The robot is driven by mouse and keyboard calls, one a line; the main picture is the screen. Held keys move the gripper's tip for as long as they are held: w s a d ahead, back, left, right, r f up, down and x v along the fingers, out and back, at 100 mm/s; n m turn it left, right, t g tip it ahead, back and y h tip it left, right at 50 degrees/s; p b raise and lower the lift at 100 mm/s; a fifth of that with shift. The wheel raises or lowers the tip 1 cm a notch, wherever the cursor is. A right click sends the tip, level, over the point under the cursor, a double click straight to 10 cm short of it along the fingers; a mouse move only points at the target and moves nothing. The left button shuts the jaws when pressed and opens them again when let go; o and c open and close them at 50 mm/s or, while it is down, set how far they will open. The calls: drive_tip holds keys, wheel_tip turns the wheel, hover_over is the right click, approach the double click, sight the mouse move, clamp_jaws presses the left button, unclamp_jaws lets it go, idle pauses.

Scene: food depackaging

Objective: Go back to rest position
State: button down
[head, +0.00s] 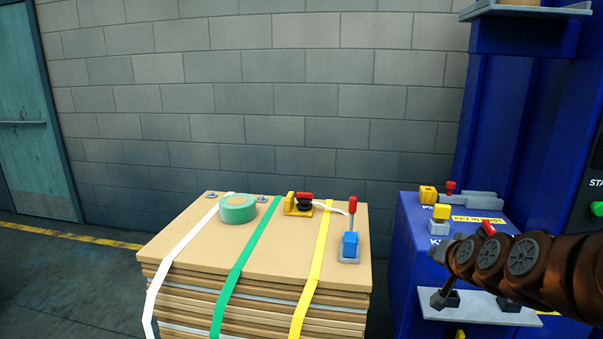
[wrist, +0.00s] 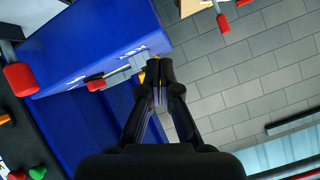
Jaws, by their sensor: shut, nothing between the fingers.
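My gripper (wrist: 159,88) shows in the wrist view, its two dark fingers together with nothing between them. It hangs in the air in front of the blue machine. In the head view my brown arm reaches in from the right edge, over the front of the blue machine (head: 407,265). I cannot make out the fingertips clearly in that view. The blue machine also fills the left of the wrist view (wrist: 95,50).
A strapped stack of boards (head: 180,240) stands left of the machine, with green tape (head: 237,214), a yellow-and-black tool (head: 299,205) and a red-tipped lever on a blue base (head: 349,245) on it. Red-tipped levers and yellow blocks sit on the machine. Floor at left is clear.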

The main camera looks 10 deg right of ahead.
drive_tip(key=s+a+f+n+g+y, duration=0.2)
drive_tip(key=s+a+f+n+g, duration=0.15)
drive_tip(key=s+a, duration=0.45)
drive_tip(key=s+a+f+n+g+y, duration=0.15)
drive_tip(key=s+a+f+g, duration=0.25)
drive_tip(key=s+a, duration=0.4)
drive_tip(key=s+a+f+n+g+h, duration=0.1)
drive_tip(key=s+g, duration=0.5)
drive_tip(key=s, duration=1.4)
drive_tip(key=shift+a+f+n+h, duration=0.35)
drive_tip(key=shift+a+f+n, duration=0.15)
drive_tip(key=shift+a, duration=0.2)
